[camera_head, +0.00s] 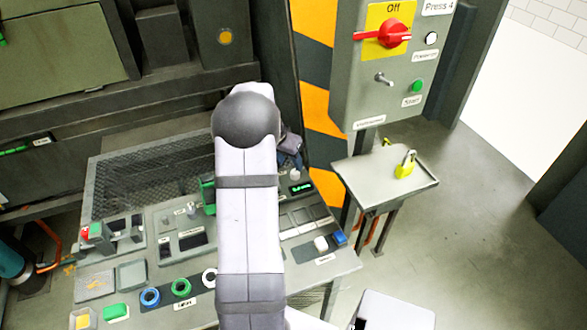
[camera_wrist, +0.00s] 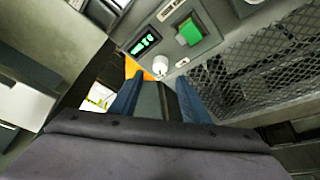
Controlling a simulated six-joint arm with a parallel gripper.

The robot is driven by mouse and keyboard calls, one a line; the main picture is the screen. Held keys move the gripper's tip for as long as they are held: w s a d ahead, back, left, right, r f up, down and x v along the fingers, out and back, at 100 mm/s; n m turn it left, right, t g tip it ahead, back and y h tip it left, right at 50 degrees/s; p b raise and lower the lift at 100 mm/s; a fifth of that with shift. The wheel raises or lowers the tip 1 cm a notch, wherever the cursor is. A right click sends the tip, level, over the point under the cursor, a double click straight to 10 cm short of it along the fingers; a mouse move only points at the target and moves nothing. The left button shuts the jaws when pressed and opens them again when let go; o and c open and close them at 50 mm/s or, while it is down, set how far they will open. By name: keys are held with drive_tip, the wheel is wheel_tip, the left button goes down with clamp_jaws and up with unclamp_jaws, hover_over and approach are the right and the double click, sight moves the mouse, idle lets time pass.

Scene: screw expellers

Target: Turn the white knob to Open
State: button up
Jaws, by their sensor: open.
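The white knob (camera_wrist: 160,66) is a small round knob on the grey control panel, beside a green-lit display (camera_wrist: 143,43) and a green button (camera_wrist: 188,33). In the head view the white knob (camera_head: 294,174) shows at the panel's far right, just below my gripper. My gripper (camera_wrist: 158,82) is open, with its two blue fingers apart in the wrist view. The knob appears just beyond and between the fingertips; I cannot tell whether they touch it. In the head view my gripper (camera_head: 290,157) is partly hidden behind my arm. The knob's label is too small to read.
A wire mesh (camera_wrist: 265,70) lies beside the knob's panel. The panel (camera_head: 345,262) carries several buttons and switches. A grey box with a red switch (camera_head: 393,33) stands at the right, above a small stand with a yellow padlock (camera_head: 404,169). Floor at the right is clear.

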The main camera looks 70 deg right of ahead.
sight(295, 172)
drive_tip(key=shift+p+x, duration=0.8)
drive_tip(key=shift+x, duration=2.65)
drive_tip(key=c, duration=1)
